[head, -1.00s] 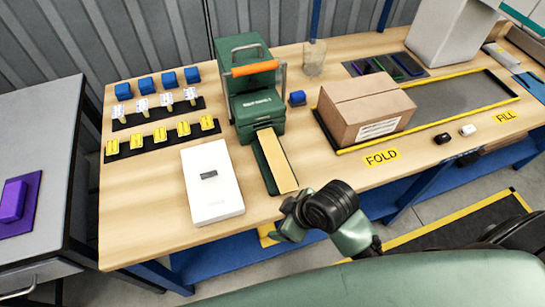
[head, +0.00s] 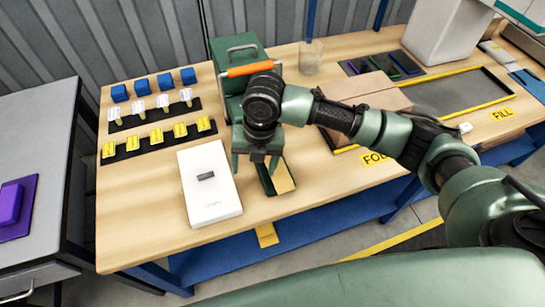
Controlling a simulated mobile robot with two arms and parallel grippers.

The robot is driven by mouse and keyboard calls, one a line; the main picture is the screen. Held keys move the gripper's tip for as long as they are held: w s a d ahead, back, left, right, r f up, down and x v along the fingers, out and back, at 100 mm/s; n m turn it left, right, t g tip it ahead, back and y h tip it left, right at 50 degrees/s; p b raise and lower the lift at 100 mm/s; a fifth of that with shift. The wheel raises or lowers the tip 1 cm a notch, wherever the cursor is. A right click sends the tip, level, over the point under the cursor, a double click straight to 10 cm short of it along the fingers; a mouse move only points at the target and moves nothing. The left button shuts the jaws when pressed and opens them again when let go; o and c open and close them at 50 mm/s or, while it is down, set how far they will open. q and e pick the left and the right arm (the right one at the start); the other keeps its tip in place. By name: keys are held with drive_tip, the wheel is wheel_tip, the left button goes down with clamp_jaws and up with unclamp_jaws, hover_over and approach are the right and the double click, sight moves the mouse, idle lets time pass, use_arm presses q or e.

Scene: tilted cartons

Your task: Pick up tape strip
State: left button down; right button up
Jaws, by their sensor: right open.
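The tan tape strip (head: 284,180) lies on the green outfeed tray of the green tape dispenser (head: 232,52), which has an orange handle. Only the strip's near end shows; my right arm and gripper cover the rest. My right gripper (head: 254,172) points down over the strip's left side, with its two fingers apart and nothing seen between them. I cannot tell how far above the tray the fingertips are. My left gripper is not in view.
A cardboard carton (head: 368,90) is partly hidden behind my right arm. Rows of yellow tags (head: 157,136), white tags and blue blocks (head: 142,87) stand at the left. The front-left of the table is clear.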

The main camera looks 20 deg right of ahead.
drive_tip(key=w+d+r+n+h, duration=0.2)
drive_tip(key=w+d+r+n, duration=0.15)
drive_tip(key=d, duration=0.35)
drive_tip(key=f, duration=0.2)
drive_tip(key=f+p, duration=0.1)
drive_tip(key=f, duration=0.1)
drive_tip(key=w+f+p, duration=0.1)
drive_tip(key=f, duration=0.1)
drive_tip(key=shift+w+a, duration=0.1)
drive_tip(key=shift+a, duration=0.15)
drive_tip(key=shift+f, duration=0.45)
drive_tip(key=c, duration=1.1)
